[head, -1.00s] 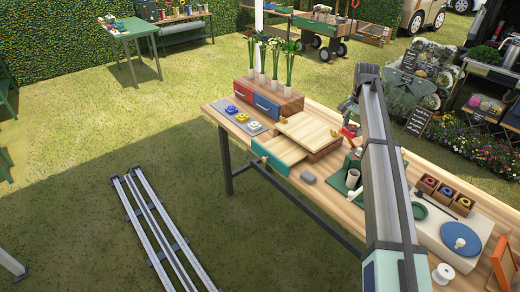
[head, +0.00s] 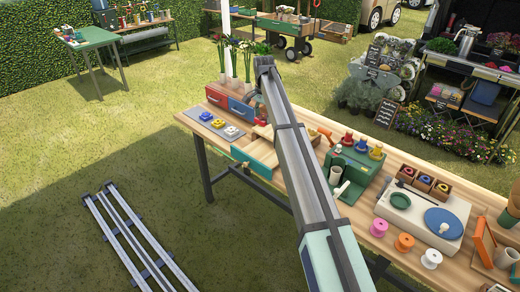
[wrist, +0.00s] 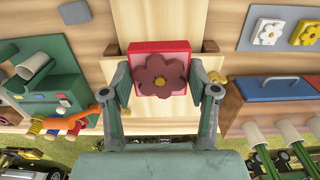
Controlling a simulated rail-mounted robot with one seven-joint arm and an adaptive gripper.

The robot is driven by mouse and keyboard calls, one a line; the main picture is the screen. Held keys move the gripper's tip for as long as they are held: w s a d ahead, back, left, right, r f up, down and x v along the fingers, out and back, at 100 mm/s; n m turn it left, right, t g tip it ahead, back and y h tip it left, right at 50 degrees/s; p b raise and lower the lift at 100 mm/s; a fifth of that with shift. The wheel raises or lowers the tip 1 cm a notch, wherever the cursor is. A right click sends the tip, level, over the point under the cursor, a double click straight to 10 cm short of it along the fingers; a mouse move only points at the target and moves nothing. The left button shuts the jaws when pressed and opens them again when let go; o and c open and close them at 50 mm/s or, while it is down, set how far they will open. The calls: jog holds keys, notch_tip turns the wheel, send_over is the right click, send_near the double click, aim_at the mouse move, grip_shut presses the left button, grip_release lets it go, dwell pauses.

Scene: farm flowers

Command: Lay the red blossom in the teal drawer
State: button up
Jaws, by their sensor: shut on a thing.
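The red blossom (wrist: 162,75), a dark red flower on a bright red square block, sits between the two fingers of my gripper (wrist: 161,82) in the wrist view. The fingers are shut on the block's sides. Pale wood of the bench-top unit shows below and around it. In the head view the teal drawer (head: 256,158) shows its front at the bench's near edge, with pale wood behind it.
A grey mat (head: 193,112) with blue, yellow and white flower pieces lies left of the drawer. A cabinet with red (head: 217,97) and blue (head: 241,109) drawers stands behind, with flower vases. A green stand (head: 346,165) with colored pegs is to the right.

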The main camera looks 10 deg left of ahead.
aim_at(263, 154)
notch_tip(263, 154, down, 17)
jog(key=p, duration=0.4)
jog(key=shift+p, duration=0.3)
jog(key=o, duration=1.1)
jog(key=shift+f, duration=0.1)
notch_tip(263, 154, up, 12)
jog(key=b, duration=0.4)
